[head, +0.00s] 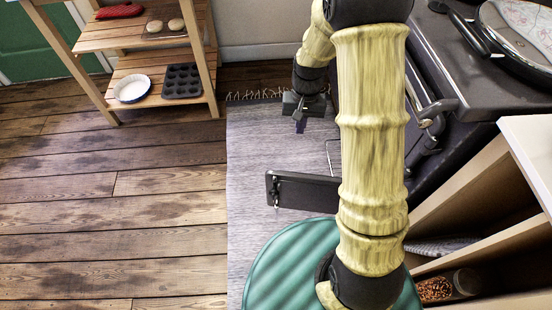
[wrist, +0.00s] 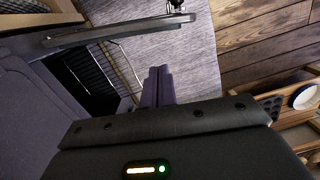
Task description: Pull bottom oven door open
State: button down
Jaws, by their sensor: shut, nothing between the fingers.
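A dark oven door (head: 303,190) stands swung out from the range, low over the grey rug, with a latch at its outer end. My arm hides its hinge side. The door also shows edge-on at the top of the wrist view (wrist: 120,36), beside a dark oven opening (wrist: 78,85) with a wire rack (wrist: 92,68). My gripper (head: 300,126) is beyond the door in the head view, apart from it and in front of the range. In the wrist view its two fingers (wrist: 158,84) are together and empty, pointing toward the door's inner side.
The black range (head: 470,60) with a round lid is at the right. An open wooden cabinet (head: 470,220) stands nearer, with a jar inside. A green round stool or cushion (head: 285,265) is below my arm. A wooden shelf (head: 150,60) stands back left. The plank floor (head: 110,210) is clear.

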aim_at(276, 174)
jog(key=w+a+f+m+g+p, duration=0.1)
jog(key=w+a+f+g+p, duration=0.2)
jog(key=f+p, duration=0.4)
jog(key=shift+w+a+f, duration=0.45)
jog(key=shift+w+a, duration=0.45)
jog(key=shift+a, duration=0.35)
jog(key=s+f, duration=0.2)
jog(key=f, duration=0.1)
jog(key=s+a+f, duration=0.1)
jog(key=s+f, duration=0.1)
jog(key=f, duration=0.1)
jog(key=s+f+b, duration=0.1)
jog(key=s+f, duration=0.1)
jog(key=f, duration=0.1)
jog(key=shift+s+a, duration=0.2)
jog(key=shift+s, duration=0.1)
jog(key=shift+s+a+f, duration=0.1)
jog(key=shift+s, duration=0.4)
